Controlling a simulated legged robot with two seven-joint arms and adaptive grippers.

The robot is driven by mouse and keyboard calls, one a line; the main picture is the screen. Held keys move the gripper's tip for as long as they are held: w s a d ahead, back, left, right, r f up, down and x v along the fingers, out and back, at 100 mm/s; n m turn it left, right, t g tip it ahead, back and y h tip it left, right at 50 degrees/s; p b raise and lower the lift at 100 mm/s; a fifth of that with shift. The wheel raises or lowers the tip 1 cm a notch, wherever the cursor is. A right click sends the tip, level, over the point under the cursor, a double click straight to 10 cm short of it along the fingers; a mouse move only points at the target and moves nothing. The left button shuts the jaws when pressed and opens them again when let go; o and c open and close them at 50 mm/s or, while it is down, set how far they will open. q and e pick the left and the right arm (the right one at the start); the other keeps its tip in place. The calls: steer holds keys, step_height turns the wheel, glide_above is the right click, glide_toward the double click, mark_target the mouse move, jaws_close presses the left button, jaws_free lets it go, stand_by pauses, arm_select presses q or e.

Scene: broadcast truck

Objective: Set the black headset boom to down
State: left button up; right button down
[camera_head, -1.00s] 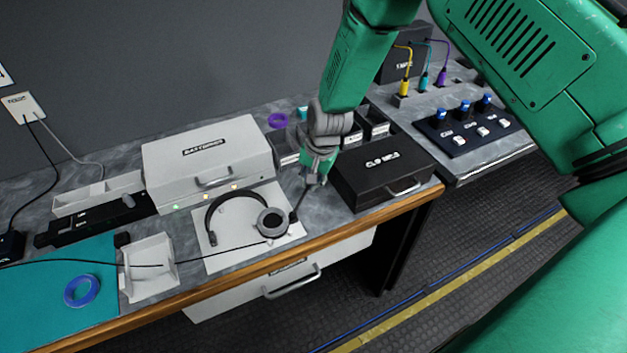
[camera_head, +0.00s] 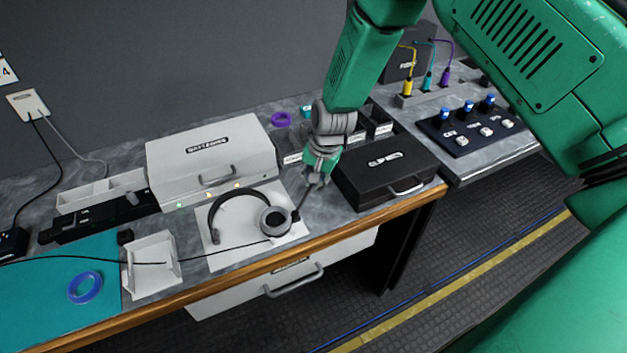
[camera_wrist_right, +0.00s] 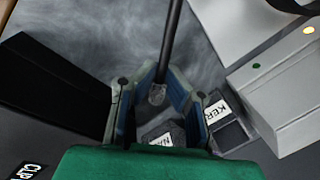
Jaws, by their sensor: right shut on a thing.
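The black headset (camera_head: 240,207) lies on a pale mat on the bench, with its grey ear cup (camera_head: 275,220) at the right. Its thin dark boom (camera_head: 303,201) rises at a slant from beside that ear cup to my right gripper (camera_head: 317,178). My right gripper is shut on the boom's upper end, above the bench. In the right wrist view the boom (camera_wrist_right: 171,45) runs from the top edge to a grey tip between the fingers (camera_wrist_right: 157,95). My left gripper is not in view.
A black case (camera_head: 385,172) stands close right of the gripper, and a white batteries case (camera_head: 212,160) stands behind the headset. Labelled bins (camera_head: 375,128) are behind the gripper. A white holder (camera_head: 150,265) is left of the mat. The wooden bench edge (camera_head: 250,273) is in front.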

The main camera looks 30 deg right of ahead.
steer(key=c, duration=1.7)
jaws_free()
steer(key=r, duration=0.4)
steer(key=s+d+r, duration=0.1)
steer(key=r, duration=0.6)
steer(key=shift+s+d+r, duration=0.15)
steer(key=shift+s+r, duration=0.15)
steer(key=shift+s, duration=0.1)
